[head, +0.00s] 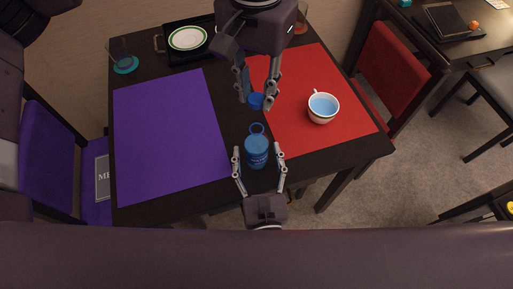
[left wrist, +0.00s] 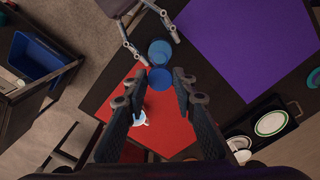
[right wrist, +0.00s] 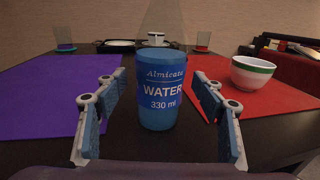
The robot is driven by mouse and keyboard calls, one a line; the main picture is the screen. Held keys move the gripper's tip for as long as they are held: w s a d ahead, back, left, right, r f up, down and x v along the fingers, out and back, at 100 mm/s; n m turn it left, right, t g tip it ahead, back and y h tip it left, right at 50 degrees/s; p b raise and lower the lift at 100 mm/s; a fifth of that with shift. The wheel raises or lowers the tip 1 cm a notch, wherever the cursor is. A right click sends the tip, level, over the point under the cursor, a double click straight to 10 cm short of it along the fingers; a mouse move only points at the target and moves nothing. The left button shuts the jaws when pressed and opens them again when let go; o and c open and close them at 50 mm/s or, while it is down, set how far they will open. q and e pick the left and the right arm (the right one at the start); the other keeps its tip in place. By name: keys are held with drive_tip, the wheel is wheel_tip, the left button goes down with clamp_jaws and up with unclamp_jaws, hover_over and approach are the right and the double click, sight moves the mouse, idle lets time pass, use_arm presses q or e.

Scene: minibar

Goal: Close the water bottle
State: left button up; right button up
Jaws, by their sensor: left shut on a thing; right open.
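A blue bottle labelled "WATER" (right wrist: 160,95) stands upright on the dark table; it also shows in the head view (head: 256,152). A thin blue ring (head: 257,128) shows just beyond its top; I cannot tell what it belongs to. My left gripper (head: 256,103), reaching down from the top of the head view, is shut on a small blue cap (left wrist: 159,78).
A purple mat (head: 165,140) lies left and a red mat (head: 285,75) right. A white cup with blue contents (head: 323,107) stands on the red mat. A black tray with a plate (head: 187,38) and a glass (head: 124,63) stand at the back. Chairs flank the table.

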drive_tip(key=shift+w+a, duration=0.1)
drive_tip(key=shift+w, duration=0.7)
clamp_jaws()
use_arm(q)
drive_tip(key=shift+f, duration=2.5)
